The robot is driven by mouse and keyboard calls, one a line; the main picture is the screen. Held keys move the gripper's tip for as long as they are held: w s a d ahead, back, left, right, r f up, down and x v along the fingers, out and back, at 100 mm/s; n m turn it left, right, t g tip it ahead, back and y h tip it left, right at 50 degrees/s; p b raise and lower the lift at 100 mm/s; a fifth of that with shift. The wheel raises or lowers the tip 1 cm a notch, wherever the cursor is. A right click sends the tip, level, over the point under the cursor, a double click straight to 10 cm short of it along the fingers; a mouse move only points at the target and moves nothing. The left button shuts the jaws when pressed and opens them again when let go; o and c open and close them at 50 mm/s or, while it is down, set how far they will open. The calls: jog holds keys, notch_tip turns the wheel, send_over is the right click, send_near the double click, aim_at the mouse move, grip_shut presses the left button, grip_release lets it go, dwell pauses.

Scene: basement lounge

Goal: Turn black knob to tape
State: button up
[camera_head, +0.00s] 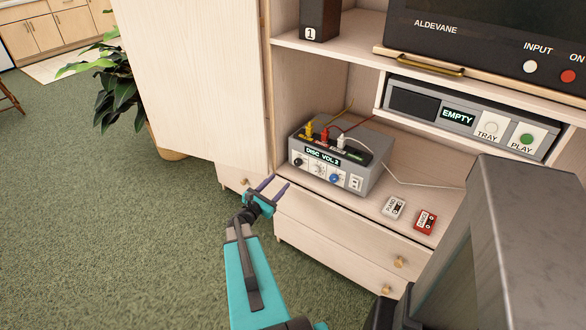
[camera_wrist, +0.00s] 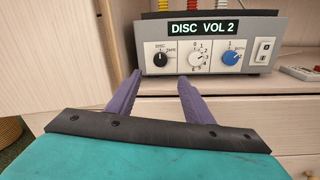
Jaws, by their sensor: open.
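The black knob (camera_wrist: 160,59) is the leftmost of three knobs on the front of a grey box (camera_head: 337,156). The box display (camera_wrist: 202,28) reads "DISC VOL 2". A white knob (camera_wrist: 195,59) and a blue knob (camera_wrist: 230,58) sit to its right. My gripper (camera_head: 276,187) is open and empty, in front of and below the box, apart from the knob. In the wrist view its two purple fingers (camera_wrist: 160,92) point towards the panel.
A white switch (camera_wrist: 263,50) is at the box's right end. An open cabinet door (camera_head: 205,75) stands to the left. Coloured plugs and cables rise from the box top.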

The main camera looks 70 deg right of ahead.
aim_at(297, 164)
jog(key=d, duration=0.4)
jog(key=s+d+p, duration=0.1)
jog(key=d, duration=0.3)
jog(key=s+d, duration=0.1)
jog(key=d, duration=0.3)
jog(key=shift+s+p, duration=0.2)
jog(key=shift+p, duration=0.2)
jog(key=c, duration=0.9)
jog(key=shift+a, duration=0.3)
jog(key=shift+c, duration=0.7)
jog(key=shift+d, duration=0.25)
